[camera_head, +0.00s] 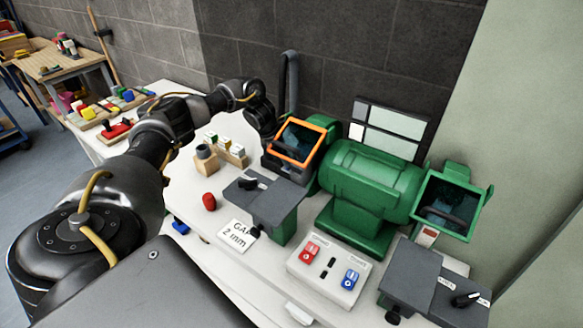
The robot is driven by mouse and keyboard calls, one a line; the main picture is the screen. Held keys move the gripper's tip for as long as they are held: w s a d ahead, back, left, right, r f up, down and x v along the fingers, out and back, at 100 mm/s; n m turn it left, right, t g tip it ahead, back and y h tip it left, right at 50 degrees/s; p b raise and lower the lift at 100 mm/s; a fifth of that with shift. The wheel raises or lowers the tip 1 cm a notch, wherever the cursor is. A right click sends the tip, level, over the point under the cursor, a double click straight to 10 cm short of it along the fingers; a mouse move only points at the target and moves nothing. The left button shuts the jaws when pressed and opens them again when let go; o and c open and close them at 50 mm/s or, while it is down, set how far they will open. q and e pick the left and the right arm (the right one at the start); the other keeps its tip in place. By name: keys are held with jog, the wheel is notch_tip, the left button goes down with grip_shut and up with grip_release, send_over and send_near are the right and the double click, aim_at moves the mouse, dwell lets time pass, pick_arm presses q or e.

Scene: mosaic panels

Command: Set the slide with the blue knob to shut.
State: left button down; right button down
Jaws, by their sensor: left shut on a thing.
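My left arm comes in from the lower left and reaches across the bench. My left gripper (265,124) is dark and sits beside the orange-framed guard (297,142), near the dark upright pipe (290,85). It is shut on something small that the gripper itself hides. I cannot make out a slide with a blue knob or its position. A blue piece (180,227) shows at the bench's front edge, partly behind my arm. My right gripper is not in view.
The green grinder (370,185) fills the bench's middle right, with a second guard (449,203) and grey tool rests (262,203). A red object (209,201), wooden holder (226,152) and gap card (238,236) lie on the white bench. A wall stands close behind.

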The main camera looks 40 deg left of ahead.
pick_arm(q)
jog(key=shift+w+r, duration=0.15)
jog(key=c, duration=1.4)
grip_release()
jog(key=shift+w, duration=0.1)
jog(key=shift+o, duration=1.3)
jog(key=shift+w, duration=0.1)
jog(key=b+v, duration=0.1)
jog(key=v, duration=0.9)
jog(key=shift+s+a+r, duration=0.2)
jog(key=shift+s+r, duration=0.05)
